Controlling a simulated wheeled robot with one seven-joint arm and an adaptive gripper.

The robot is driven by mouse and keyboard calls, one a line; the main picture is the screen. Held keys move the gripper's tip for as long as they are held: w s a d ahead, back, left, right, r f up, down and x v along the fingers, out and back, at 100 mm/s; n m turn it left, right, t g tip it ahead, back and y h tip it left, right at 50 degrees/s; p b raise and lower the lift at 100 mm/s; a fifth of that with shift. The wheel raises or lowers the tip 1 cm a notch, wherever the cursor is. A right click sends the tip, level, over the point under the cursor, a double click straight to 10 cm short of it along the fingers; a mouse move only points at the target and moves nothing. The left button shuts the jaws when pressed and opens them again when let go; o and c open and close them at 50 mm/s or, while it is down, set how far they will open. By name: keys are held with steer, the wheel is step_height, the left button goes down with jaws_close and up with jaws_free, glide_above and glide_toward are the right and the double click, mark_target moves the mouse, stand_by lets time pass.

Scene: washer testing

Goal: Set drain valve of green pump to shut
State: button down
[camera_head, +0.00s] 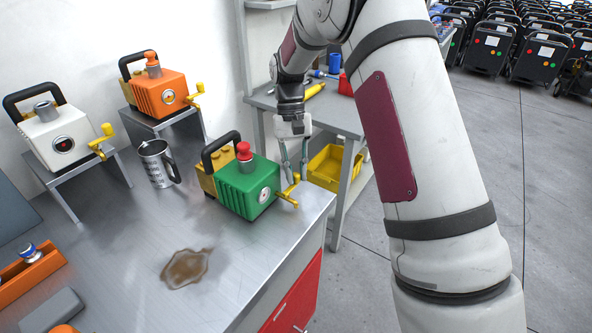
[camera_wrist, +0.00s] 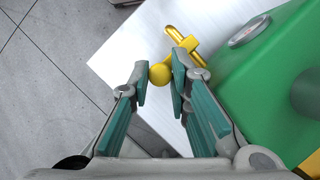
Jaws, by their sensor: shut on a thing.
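The green pump (camera_head: 248,188) stands near the right end of the metal bench, with a black carry handle, a red knob on top and a round gauge. Its yellow drain valve lever (camera_head: 287,197) sticks out of the right side. My gripper (camera_head: 294,176) reaches down at that lever from above. In the wrist view, the pads of my gripper (camera_wrist: 160,82) are closed around the lever's yellow ball knob (camera_wrist: 159,75). The yellow bracket-like valve part (camera_wrist: 188,47) runs from there toward the green body (camera_wrist: 275,70). The exact valve setting cannot be told.
A white pump (camera_head: 62,138) and an orange pump (camera_head: 160,95) stand on small metal stands at the back left. A steel mug (camera_head: 156,165) is left of the green pump. A brown spill (camera_head: 186,268) lies in front. A yellow bin (camera_head: 326,167) sits beyond the bench.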

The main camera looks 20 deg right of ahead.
steer(key=c, duration=1.5)
jaws_free()
